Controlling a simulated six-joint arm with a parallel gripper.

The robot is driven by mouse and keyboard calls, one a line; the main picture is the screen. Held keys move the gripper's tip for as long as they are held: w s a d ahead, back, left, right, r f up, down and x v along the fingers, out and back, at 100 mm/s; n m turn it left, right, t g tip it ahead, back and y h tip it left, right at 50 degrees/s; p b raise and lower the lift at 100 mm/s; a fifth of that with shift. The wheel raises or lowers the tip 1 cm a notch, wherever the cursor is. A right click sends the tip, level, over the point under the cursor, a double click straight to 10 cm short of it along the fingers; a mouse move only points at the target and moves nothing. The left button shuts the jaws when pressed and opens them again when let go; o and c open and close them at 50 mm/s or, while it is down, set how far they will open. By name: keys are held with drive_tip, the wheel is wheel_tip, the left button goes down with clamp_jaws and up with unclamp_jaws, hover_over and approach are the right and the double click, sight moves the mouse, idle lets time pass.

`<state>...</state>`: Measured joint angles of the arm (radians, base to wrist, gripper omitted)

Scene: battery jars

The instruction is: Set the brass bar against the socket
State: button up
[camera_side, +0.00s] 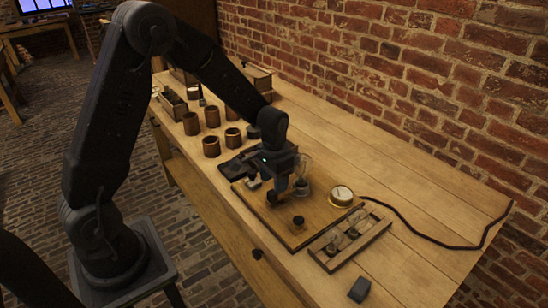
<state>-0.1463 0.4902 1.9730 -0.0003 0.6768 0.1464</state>
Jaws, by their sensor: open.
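My gripper (276,194) is open, low over the wooden board (256,207) on the bench. A clear glass bulb (304,167) stands right behind my gripper. The socket (302,188) appears to be the dark base under the bulb, partly hidden by my gripper. I cannot make out the brass bar for certain; it may be hidden by my gripper. A small pale piece (253,184) lies on the board left of my gripper, too small to identify. I cannot tell whether the fingers touch anything.
A brass-rimmed dial (341,194) and a dark knob (298,221) sit on the board. A shallow wooden tray (373,236) holds small round parts. Several brown jars (211,146) stand at the back left. A dark block (359,289) lies in front. A cable crosses the bench's right side.

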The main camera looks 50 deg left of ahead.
wheel_tip(320, 180, up, 9)
idle(0.3)
drive_tip(key=shift+r, duration=0.1)
drive_tip(key=s+d+r+t, duration=0.2)
drive_tip(key=s+r, duration=0.3)
drive_tip(key=s, duration=0.5)
drive_tip(key=s+d+r+t, duration=0.3)
drive_tip(key=s+r, duration=0.3)
drive_tip(key=s, duration=0.3)
drive_tip(key=shift+s+d+r+t, duration=0.2)
drive_tip(key=shift+s+d+t, duration=0.1)
drive_tip(key=shift+s+d, duration=0.15)
drive_tip(key=shift+o, duration=0.2)
drive_tip(key=shift+w, duration=0.1)
idle(0.7)
